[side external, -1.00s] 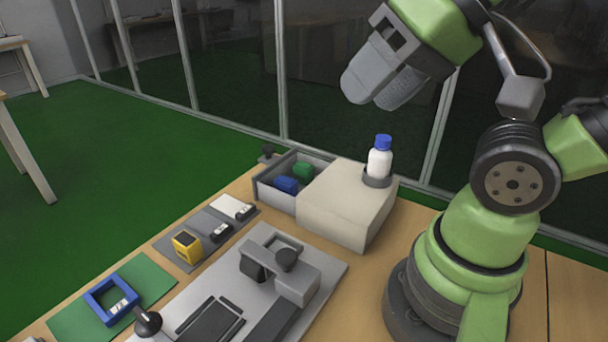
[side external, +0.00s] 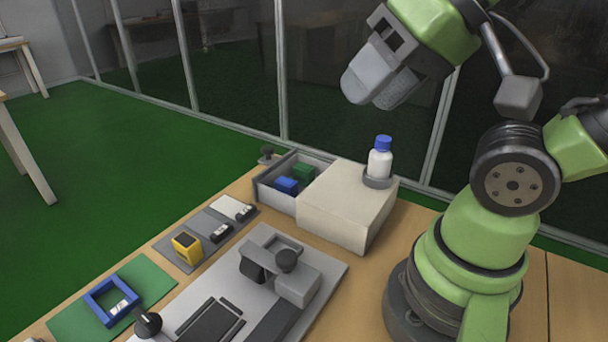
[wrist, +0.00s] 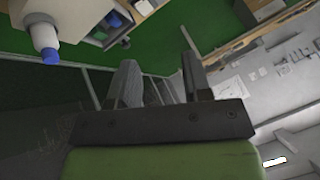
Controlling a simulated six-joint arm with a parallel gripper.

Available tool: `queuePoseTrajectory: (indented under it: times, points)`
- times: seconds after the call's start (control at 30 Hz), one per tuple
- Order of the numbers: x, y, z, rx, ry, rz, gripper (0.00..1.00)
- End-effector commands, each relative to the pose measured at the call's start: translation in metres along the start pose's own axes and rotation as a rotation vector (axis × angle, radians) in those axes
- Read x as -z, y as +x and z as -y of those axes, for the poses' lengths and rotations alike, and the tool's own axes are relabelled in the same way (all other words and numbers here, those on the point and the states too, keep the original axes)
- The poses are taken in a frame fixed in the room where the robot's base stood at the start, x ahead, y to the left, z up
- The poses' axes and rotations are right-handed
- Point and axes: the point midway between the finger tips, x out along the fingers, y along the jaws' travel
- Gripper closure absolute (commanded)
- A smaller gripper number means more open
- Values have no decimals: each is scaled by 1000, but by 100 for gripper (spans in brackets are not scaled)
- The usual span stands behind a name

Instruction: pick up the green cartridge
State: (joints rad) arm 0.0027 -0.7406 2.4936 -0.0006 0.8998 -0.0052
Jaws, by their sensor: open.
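The green cartridge (side external: 304,172) lies in the back part of a grey open tray (side external: 268,193), behind a blue cartridge (side external: 287,185). My gripper (side external: 372,85) is raised high above the table, above and to the right of the tray, well apart from everything. In the wrist view its two fingers (wrist: 160,85) are spread with nothing between them.
A white box (side external: 340,212) stands right of the tray, with a blue-capped bottle (side external: 380,160) in a grey holder on top. A yellow device (side external: 187,246), a blue frame (side external: 110,300) on a green mat and a grey fixture plate (side external: 325,270) lie nearer. Glass panels stand behind.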

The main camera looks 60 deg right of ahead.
Motion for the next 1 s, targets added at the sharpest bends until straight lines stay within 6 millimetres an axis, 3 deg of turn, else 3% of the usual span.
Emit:
queuePoseTrajectory:
  times: [0.17,0.27,0.47,0.6,0.8,1.0]
  points:
    - [28,11,-2,-56,-33,36,55]
    - [58,28,-8,-107,-73,76,55]
    - [113,76,-38,-194,-161,172,55]
    - [139,119,-73,-234,-217,253,55]
    - [154,184,-137,-262,-291,372,55]
    - [148,226,-184,-263,-340,448,55]
